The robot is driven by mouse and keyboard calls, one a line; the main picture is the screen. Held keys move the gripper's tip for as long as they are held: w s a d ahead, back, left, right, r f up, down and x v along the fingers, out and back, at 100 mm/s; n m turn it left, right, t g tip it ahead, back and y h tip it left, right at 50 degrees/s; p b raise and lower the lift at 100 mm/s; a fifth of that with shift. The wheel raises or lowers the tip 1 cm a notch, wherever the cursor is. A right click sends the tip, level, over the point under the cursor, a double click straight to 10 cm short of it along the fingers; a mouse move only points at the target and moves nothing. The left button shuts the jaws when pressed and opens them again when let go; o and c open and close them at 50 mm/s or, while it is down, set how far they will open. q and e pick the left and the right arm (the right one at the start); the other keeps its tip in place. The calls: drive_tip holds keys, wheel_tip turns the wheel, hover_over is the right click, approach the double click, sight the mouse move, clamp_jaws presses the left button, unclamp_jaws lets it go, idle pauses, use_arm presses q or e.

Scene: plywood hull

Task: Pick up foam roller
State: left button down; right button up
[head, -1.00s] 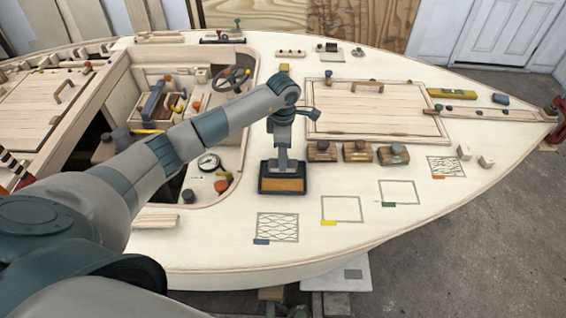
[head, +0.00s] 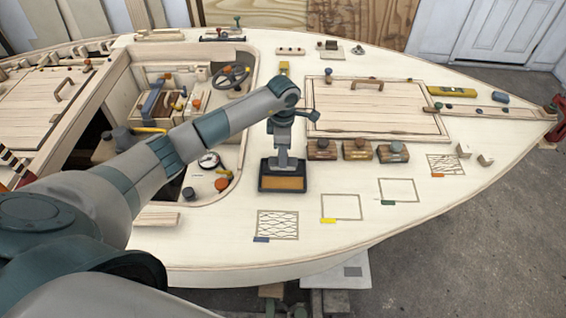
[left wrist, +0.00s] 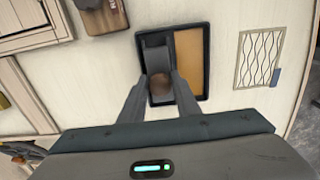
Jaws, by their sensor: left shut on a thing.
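A dark tray (head: 283,187) with a tan panel lies on the pale deck. My left gripper (head: 282,162) points down over its far part. In the left wrist view, the tray (left wrist: 202,92) has a dark grey piece (left wrist: 154,56) in its left part, which looks like the foam roller. My left gripper (left wrist: 160,96) has its fingers on either side of a brownish, handle-like part (left wrist: 160,84) beside that piece and is shut on it. The fingers and shadow hide where it joins. The held thing still looks in or just above the tray. My right gripper is not in view.
A deck panel with a mesh pattern (head: 277,225) lies in front of the tray. Three brown blocks (head: 356,150) stand to its right, and a large hatch (head: 375,105) lies behind them. The open cockpit (head: 205,165) is to the left.

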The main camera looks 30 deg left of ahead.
use_arm(q)
drive_tip(key=shift+r+b, duration=0.4)
drive_tip(key=shift+r, duration=0.05)
drive_tip(key=r, duration=0.1)
drive_tip(key=r+b, duration=0.2)
drive_tip(key=shift+w+d+r, duration=0.1)
drive_tip(key=shift+w+d, duration=0.1)
drive_tip(key=shift+d, duration=0.05)
drive_tip(key=w+d+r+b, duration=0.4)
drive_tip(key=d+r, duration=0.3)
drive_tip(key=d, duration=0.3)
drive_tip(key=shift+w+b, duration=0.35)
drive_tip(key=shift+w, duration=0.05)
drive_tip(key=c, duration=2)
unclamp_jaws()
drive_tip(key=shift+c, duration=1.4)
